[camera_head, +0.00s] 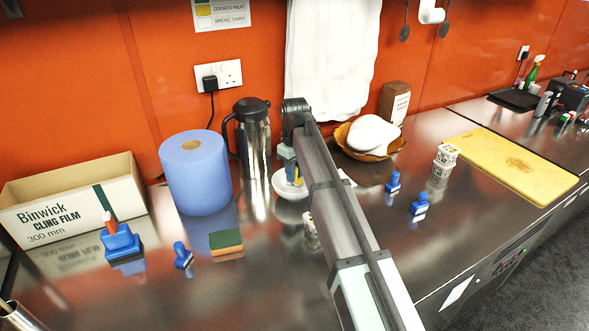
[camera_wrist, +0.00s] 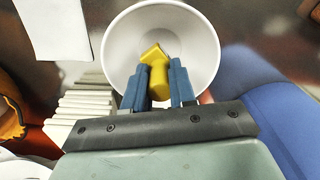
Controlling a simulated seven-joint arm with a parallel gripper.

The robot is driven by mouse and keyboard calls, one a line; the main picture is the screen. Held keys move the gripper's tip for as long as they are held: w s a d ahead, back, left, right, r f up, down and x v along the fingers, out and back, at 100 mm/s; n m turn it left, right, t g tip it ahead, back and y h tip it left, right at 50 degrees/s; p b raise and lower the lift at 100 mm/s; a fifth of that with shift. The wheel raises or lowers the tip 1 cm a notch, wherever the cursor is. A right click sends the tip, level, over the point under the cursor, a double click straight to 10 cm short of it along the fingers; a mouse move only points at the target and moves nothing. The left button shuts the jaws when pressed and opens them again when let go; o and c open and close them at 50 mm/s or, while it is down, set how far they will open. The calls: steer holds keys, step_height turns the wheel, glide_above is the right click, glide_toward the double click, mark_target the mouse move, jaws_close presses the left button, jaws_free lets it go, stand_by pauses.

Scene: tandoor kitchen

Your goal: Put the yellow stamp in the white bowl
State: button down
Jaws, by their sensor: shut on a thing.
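The yellow stamp (camera_wrist: 157,75) is between the blue fingers of my gripper (camera_wrist: 158,88) in the wrist view. My gripper is shut on it. The white bowl (camera_wrist: 205,40) lies beneath, and the stamp shows against its inside. In the head view the white bowl (camera_head: 283,189) stands on the steel counter behind my arm, partly hidden by my gripper (camera_head: 294,177). A small bit of yellow shows at the fingertips there, over the bowl. I cannot tell whether the stamp touches the bowl.
A steel flask (camera_head: 253,135) and a blue paper roll (camera_head: 196,172) stand left of the bowl. A yellow board (camera_head: 512,166) lies far right.

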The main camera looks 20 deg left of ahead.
steer(key=c, duration=0.8)
jaws_free()
steer(key=shift+c, duration=0.2)
steer(key=shift+r, duration=3.5)
